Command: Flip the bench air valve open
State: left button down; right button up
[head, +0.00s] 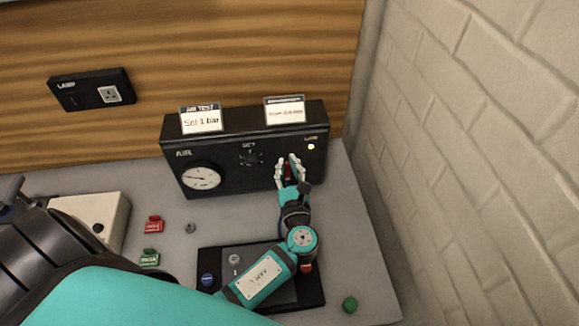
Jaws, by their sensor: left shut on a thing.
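My left gripper (290,166) is at the panel's right part, below the lamp. It is shut on a small red lever (289,172), likely the air valve, mostly hidden between the fingers. Which way the lever points cannot be told. My right gripper is not in view.
A black tray (312,292) lies under my left arm, with a blue cap (207,279) on it. Red (153,225) and green (149,258) tags, a grey nut (190,228) and a green knob (350,304) lie on the bench. A brick wall (480,150) stands at right.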

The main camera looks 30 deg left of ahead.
pick_arm(q)
jog(key=c, duration=1.3)
grip_release()
jog(key=shift+s, duration=0.1)
jog(key=v, duration=1.2)
